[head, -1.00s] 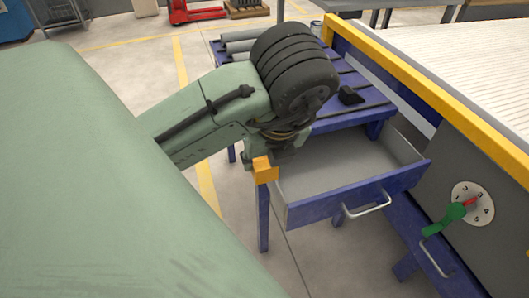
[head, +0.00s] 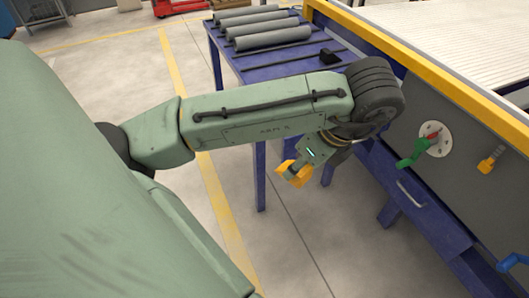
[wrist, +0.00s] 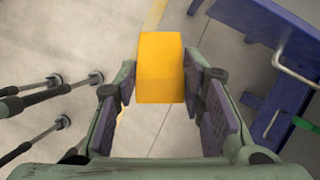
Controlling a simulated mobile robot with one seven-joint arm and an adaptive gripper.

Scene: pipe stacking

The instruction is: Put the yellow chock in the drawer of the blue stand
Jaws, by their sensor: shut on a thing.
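My gripper (head: 294,172) is shut on the yellow chock (wrist: 160,68), which shows orange-yellow between the fingers in the wrist view. The chock (head: 299,179) also shows in the head view, hanging above the floor in front of the blue stand. The blue stand (head: 262,63) is behind my arm, with its top and a leg in sight. A blue panel with a pale handle (wrist: 297,68), seemingly the drawer front, is at the wrist view's upper right.
Several grey pipes (head: 262,37) and a small black block (head: 330,57) lie on the stand. A grey machine with a yellow edge (head: 420,70) and a green-handled dial (head: 413,154) stands at the right. The floor below my gripper is clear.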

